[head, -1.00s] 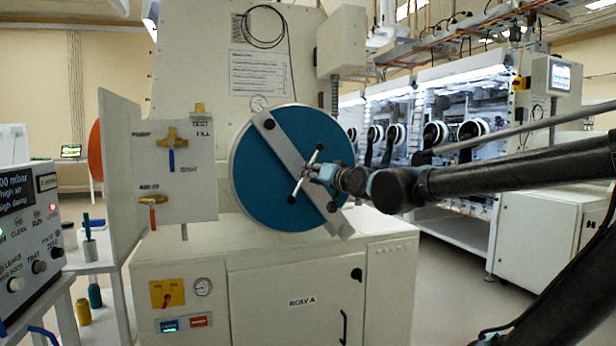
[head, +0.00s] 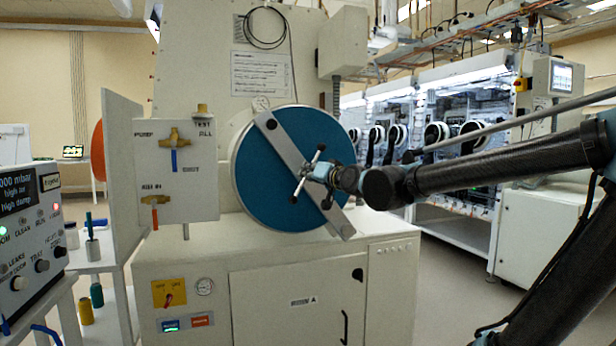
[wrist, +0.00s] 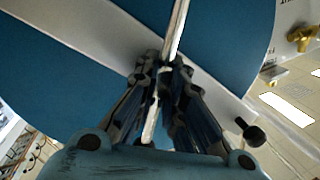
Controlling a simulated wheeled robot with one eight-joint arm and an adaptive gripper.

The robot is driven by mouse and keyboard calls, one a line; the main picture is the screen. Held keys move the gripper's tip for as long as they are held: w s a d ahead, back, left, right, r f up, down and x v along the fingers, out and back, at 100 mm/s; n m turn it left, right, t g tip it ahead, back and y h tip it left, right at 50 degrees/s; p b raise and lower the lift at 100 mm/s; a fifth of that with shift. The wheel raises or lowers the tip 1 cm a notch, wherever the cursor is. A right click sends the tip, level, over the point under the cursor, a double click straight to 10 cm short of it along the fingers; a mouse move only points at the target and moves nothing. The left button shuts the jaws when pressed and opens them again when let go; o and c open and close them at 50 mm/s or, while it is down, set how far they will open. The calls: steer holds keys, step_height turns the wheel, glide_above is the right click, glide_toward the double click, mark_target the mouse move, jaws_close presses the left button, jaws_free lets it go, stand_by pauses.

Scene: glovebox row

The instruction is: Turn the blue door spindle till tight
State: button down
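The blue round door (head: 262,185) is closed against the white chamber front, with a grey bar (head: 278,140) lying diagonally across it. The door spindle (head: 307,172) sits at the middle of the bar, with thin metal spokes ending in dark tips. My gripper (head: 318,172) reaches it from the right. In the wrist view my gripper's fingers (wrist: 166,85) come together around a bright metal spoke of the spindle (wrist: 178,30), which passes between them. The exact contact at the fingertips is partly hidden by the fingers.
A white valve panel (head: 195,197) with brass valves stands left of the door. A control box (head: 25,230) with lit display is at far left. A grey screen-topped box (head: 558,78) and other gloveboxes stand behind my arm at right.

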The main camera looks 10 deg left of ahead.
steer(key=shift+d+f, duration=0.3)
